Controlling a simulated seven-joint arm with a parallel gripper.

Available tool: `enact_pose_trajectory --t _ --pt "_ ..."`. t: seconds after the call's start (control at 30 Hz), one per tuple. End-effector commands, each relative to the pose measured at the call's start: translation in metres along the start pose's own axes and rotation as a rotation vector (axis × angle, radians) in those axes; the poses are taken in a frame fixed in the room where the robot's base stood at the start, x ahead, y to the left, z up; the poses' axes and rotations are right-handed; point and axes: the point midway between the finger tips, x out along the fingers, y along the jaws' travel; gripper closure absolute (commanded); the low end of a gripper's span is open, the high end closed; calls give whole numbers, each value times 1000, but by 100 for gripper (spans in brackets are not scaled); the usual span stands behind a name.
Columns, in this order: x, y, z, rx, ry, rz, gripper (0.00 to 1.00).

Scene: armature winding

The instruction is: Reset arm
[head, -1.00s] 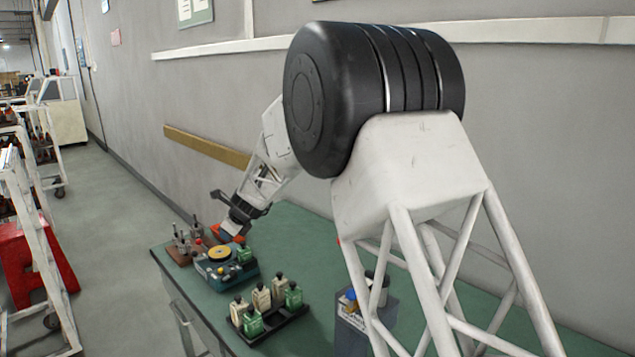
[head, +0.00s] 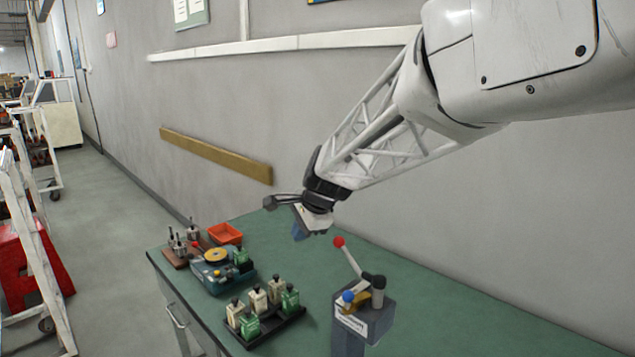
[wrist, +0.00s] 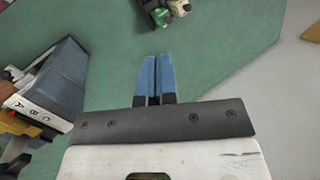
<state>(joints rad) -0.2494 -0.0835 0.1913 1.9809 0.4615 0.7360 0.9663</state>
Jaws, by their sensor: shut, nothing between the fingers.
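My gripper (head: 299,233) hangs in the air over the far side of the green workbench (head: 420,300), between the wall and the lever box. In the wrist view its two blue fingers (wrist: 155,80) lie side by side, shut, with nothing between them. The arm reaches in from the upper right in the head view. The fingers touch nothing that I can see.
A grey box (head: 364,318) with a red-knobbed lever stands right of a black tray (head: 272,328) of green and cream bottle-like pieces. A teal fixture (head: 222,277), an orange bin (head: 225,233) and a brown stand (head: 180,256) are at left. The bench's right part is clear.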

Motion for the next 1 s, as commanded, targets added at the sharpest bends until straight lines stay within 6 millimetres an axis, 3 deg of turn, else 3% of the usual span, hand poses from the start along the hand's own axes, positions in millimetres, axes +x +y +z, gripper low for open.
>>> enact_pose_trajectory --t 0.1,0.4,1.0 --pt "-25 32 -4 -92 25 15 100" --pt "-75 114 -9 -326 80 74 100" --pt "-135 272 -4 -734 153 226 100"
